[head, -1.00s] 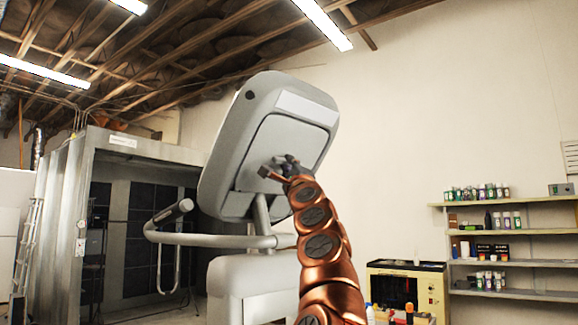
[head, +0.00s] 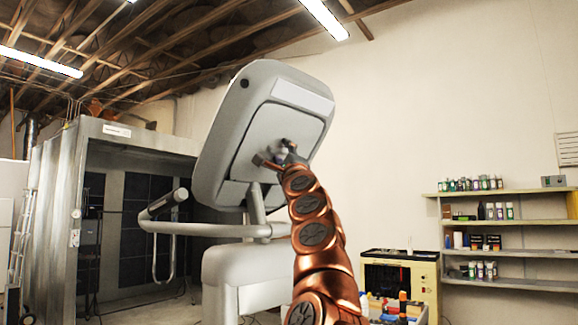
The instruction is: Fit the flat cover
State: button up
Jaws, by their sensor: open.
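The elliptical's grey console (head: 215,165) stands tilted on its post, with its back towards me. A flat grey cover panel (head: 262,130) lies on the console's back, inside the darker outline. My copper arm reaches up from the bottom, and my gripper (head: 274,158) is in front of the panel's lower right part. Its fingers are spread open. From this view I cannot tell whether they touch the panel. The wrist hides a little of the panel's lower right edge.
The elliptical's handlebar (head: 200,229) extends left below the console, above its pale body (head: 243,270). A metal booth (head: 60,215) stands at left. Shelves with bottles (head: 510,222) and a yellowish cabinet (head: 425,285) stand at right. The air right of the console is clear.

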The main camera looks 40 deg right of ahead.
jog(key=shift+s+a+r, duration=0.1)
jog(key=shift+s, duration=0.5)
jog(key=shift+s+f, duration=0.2)
jog(key=shift+s, duration=0.1)
jog(key=shift+a+f, duration=0.25)
jog(key=shift+f, duration=0.4)
jog(key=shift+s+d, duration=0.15)
jog(key=shift+s, duration=0.3)
jog(key=shift+s+f, duration=0.1)
jog(key=shift+f, duration=0.05)
jog(key=shift+s+a+f, duration=0.2)
jog(key=shift+s+f, duration=0.05)
